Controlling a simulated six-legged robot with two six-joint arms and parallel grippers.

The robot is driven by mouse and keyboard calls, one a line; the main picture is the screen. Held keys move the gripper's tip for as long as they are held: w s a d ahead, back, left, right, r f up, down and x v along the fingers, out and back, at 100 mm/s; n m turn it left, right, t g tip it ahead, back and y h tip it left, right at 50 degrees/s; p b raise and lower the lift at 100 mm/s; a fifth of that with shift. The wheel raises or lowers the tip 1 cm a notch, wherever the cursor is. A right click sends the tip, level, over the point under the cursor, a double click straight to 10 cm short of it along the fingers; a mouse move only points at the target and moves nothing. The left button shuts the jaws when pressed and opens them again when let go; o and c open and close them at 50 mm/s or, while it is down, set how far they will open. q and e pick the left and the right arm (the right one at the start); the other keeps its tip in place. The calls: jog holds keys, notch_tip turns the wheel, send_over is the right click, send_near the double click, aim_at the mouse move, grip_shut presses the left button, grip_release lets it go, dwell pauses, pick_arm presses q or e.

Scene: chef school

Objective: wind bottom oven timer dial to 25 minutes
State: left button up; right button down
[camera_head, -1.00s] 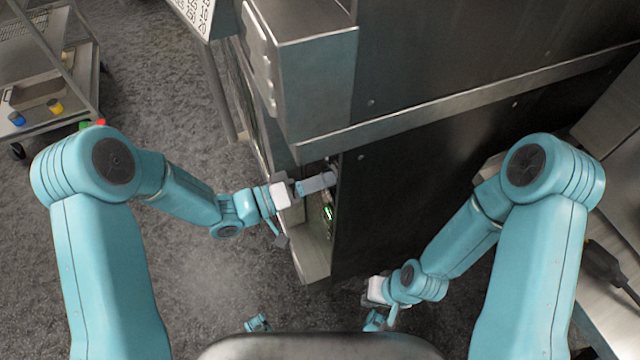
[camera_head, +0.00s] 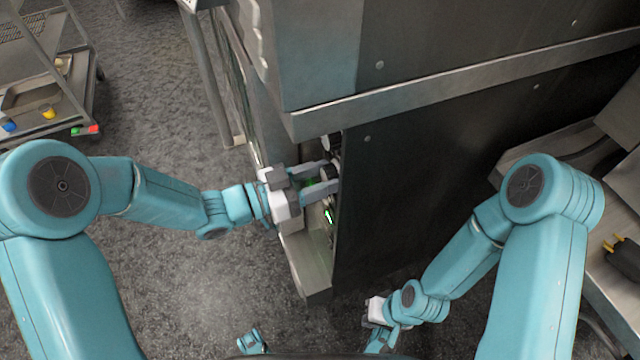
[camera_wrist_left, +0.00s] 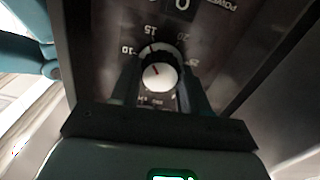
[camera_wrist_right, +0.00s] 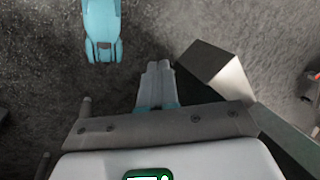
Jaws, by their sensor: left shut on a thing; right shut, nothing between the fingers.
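The timer dial (camera_wrist_left: 158,76) is a round knob with a pale face and a short red pointer line, on a dark panel in the left wrist view. Numbers 10, 15, 20 and 25 run around its far side. The red line leans up and left, roughly toward 10 to 15; its exact reading is too small to tell. My left gripper (camera_head: 327,176) is shut on the dial, one finger on each side, at the oven's (camera_head: 432,190) front face. My right gripper (camera_wrist_right: 159,72) is shut and empty, held low over the floor beside the oven's side wall.
A POWER knob marked 0 (camera_wrist_left: 181,5) sits beyond the dial. A metal ledge (camera_head: 460,85) juts out above the dark side wall. A steel cart (camera_head: 50,90) stands at the far left, and a steel counter (camera_head: 600,285) at the right. Carpeted floor (camera_head: 165,95) is open at left.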

pick_arm(q)
jog(key=m+b, duration=0.7)
jog(key=shift+f, duration=0.3)
jog(key=m+b, duration=0.4)
jog(key=m, duration=0.1)
jog(key=shift+b, duration=0.4)
jog(key=shift+r+m+b, duration=0.15)
jog(key=shift+m+b, duration=0.3)
jog(key=shift+m, duration=0.45)
jog(key=shift+r+m, duration=0.1)
jog(key=shift+m, duration=0.8)
jog(key=m, duration=0.5)
jog(key=shift+m, duration=0.4)
pick_arm(e)
jog(key=w+d+f+t, duration=0.2)
jog(key=w+f, duration=0.4)
jog(key=f, duration=0.7)
jog(key=shift+m+h, duration=0.3)
jog(key=shift+d, duration=0.1)
jog(key=shift+w, duration=0.1)
pick_arm(q)
jog(key=o, duration=1.1)
jog(key=shift+c, duration=0.2)
